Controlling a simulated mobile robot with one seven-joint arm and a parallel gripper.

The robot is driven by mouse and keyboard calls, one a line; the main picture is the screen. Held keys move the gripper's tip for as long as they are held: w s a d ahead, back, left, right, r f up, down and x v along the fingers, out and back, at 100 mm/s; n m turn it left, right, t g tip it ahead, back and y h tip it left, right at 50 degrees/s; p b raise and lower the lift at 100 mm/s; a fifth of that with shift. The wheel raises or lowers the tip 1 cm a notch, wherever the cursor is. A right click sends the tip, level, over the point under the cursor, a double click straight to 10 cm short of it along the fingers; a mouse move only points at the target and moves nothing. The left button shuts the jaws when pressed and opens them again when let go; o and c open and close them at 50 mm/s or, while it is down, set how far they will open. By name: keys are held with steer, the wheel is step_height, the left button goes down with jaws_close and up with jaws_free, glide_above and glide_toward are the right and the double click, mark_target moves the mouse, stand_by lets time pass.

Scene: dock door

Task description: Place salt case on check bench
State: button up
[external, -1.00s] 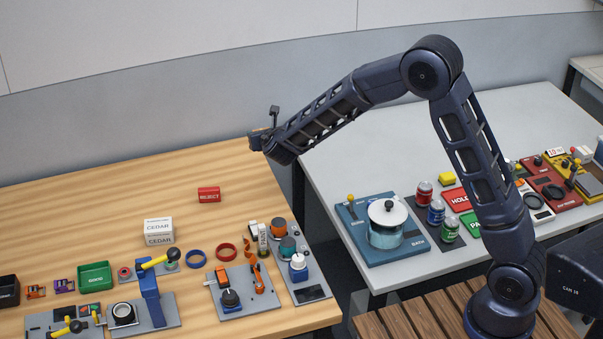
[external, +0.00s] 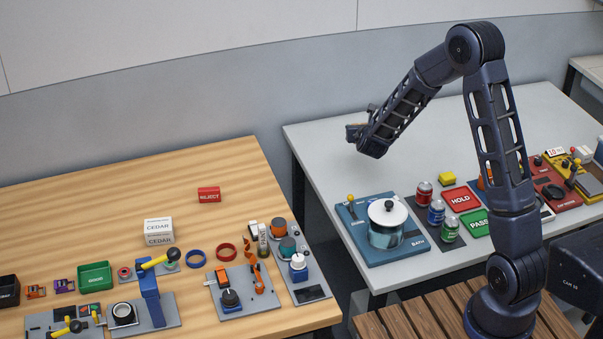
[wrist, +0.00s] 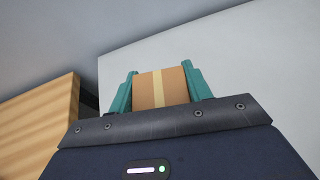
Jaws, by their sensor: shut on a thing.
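My gripper (external: 354,134) is raised over the far left part of the pale grey bench (external: 330,155). In the wrist view its two teal fingers (wrist: 159,88) are shut on a brown cardboard case (wrist: 146,92) with a pale tape strip. No label shows on the case, so I cannot tell whether it says salt. In the external view the case is almost wholly hidden by my gripper. The surface beyond the case in the wrist view is bare grey bench top (wrist: 235,65). The grey bench carries a red HOLD pad (external: 461,198) and a green PASS pad (external: 478,222).
A pot on a blue BATH plate (external: 350,240) and several cans (external: 436,212) stand near the grey bench's front. Its far left is clear. A gap separates it from the wooden bench (external: 100,215), which bears a white CEDAR case (external: 158,231) and a red REJECT block (external: 209,195).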

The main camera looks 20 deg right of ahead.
steer(key=s+d+f+m, duration=0.1)
steer(key=s+d+f, duration=0.1)
steer(key=d, duration=0.8)
steer(key=shift+s+d+h, duration=0.25)
steer(key=shift+s+h, duration=0.15)
steer(key=shift+s, duration=0.05)
steer(key=shift+f, duration=0.1)
steer(key=w+a+r+n+y, duration=0.1)
steer(key=w+a, duration=0.4)
steer(key=a, duration=0.7)
steer(key=w+a+n+y, duration=0.15)
steer(key=w+a, duration=0.25)
steer(key=a, duration=0.8)
steer(key=w+a+r+n+y, duration=0.15)
steer(key=w+a, duration=0.35)
steer(key=a, duration=0.6)
steer(key=a+n+y, duration=0.1)
steer(key=a+y, duration=0.1)
steer(key=a, duration=1.3)
step_height(320, 180, up, 7)
steer(key=n+g+y, duration=0.4)
steer(key=n+y, duration=0.3)
glide_above(101, 248)
steer(key=shift+y, duration=0.3)
step_height(101, 248, down, 19)
steer(key=shift+f, duration=0.2)
